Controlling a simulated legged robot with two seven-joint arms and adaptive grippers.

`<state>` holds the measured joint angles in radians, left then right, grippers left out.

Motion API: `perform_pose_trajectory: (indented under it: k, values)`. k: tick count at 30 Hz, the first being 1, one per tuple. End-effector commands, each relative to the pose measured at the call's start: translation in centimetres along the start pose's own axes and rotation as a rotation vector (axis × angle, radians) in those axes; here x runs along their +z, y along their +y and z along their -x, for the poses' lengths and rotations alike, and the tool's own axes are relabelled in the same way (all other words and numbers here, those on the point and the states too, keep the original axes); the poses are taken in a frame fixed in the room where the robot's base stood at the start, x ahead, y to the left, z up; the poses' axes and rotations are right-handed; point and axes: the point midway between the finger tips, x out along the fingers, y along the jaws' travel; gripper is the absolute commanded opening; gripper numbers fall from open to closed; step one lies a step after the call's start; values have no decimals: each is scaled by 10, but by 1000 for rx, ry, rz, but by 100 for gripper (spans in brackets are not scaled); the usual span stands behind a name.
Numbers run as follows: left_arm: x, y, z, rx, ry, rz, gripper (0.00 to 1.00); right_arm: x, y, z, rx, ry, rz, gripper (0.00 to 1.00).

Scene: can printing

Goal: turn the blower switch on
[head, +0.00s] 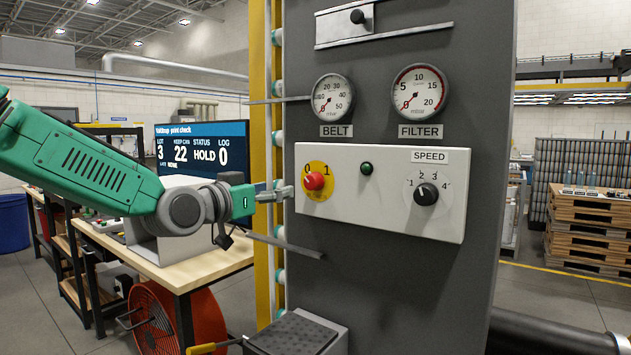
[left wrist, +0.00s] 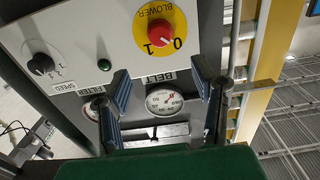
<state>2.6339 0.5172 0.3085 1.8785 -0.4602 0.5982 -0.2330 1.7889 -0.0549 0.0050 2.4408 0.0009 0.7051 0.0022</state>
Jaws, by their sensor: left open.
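The blower switch (head: 314,181) is a red knob on a yellow disc marked 0 and 1, at the left end of a light control panel (head: 380,218). Its knob seems turned toward 0, though the mark is small. In the left wrist view the panel is upside down and the blower switch (left wrist: 161,32) shows at the top, labelled BLOWER. My left gripper (head: 284,193) is at the panel's left edge, beside the switch and apart from it. Its two fingers (left wrist: 162,72) are spread with nothing between them. My right gripper is not in view.
A dark green lamp (head: 366,168) and a black SPEED knob (head: 426,194) sit right of the switch. BELT (head: 332,97) and FILTER (head: 419,90) gauges are above, needles low. A workbench (head: 166,264) stands left.

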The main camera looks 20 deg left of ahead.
Motion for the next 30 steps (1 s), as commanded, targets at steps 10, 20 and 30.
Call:
perform_pose_trajectory:
  k: [10,20,30]
  values:
    - [1,-4,-74,-1,-1,5,53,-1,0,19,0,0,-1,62]
    - [2,-4,-114,0,-1,5,53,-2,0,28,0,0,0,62]
    - [1,-2,-118,0,0,5,53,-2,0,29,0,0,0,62]
